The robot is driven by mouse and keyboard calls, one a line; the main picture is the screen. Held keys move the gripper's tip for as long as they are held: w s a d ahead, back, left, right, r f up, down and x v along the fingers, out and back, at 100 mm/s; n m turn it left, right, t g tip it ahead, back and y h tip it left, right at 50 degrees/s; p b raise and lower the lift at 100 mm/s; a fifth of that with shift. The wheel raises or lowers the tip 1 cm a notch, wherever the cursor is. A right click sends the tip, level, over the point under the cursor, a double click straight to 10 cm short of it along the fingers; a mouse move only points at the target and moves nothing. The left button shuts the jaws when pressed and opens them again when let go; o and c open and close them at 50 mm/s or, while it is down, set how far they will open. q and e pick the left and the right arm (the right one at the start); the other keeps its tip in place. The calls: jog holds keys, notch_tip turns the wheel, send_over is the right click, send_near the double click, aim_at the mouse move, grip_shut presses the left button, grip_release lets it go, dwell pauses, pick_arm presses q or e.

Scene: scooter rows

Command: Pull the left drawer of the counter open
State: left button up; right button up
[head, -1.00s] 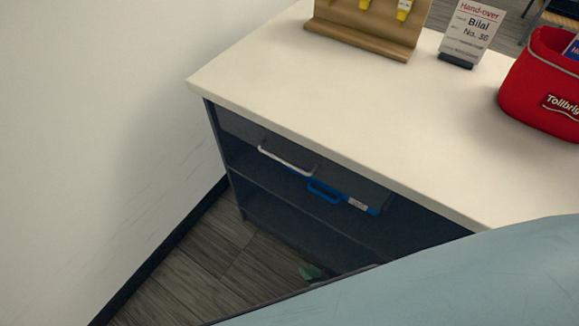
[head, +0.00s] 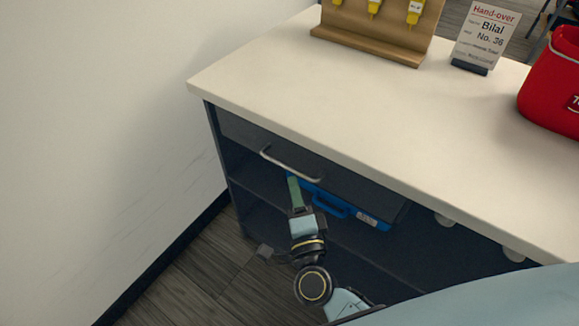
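The counter (head: 330,125) has a pale top and a dark open-shelved body. Its left drawer (head: 245,130) has a dark front just under the top and looks shut. A pale bar handle (head: 290,164) is on the drawer front. My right gripper (head: 293,184) points up from below, its green fingertip just under the handle's middle in the picture. I cannot tell whether it touches the handle, or whether its fingers are apart. My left gripper is not in view.
A blue case (head: 335,206) lies on the shelf below the drawer, behind my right gripper. On top stand a wooden rack (head: 370,42) with yellow tags, a hand-over sign (head: 484,35) and a red bag (head: 552,85). A white wall (head: 100,130) is close at left.

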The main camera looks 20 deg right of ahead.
aim_at(290, 168)
jog(key=w, duration=0.6)
jog(key=shift+w+d+r, duration=0.1)
jog(key=shift+d+r, duration=0.25)
jog(key=shift+r, duration=0.05)
jog(key=shift+c, duration=0.2)
grip_shut()
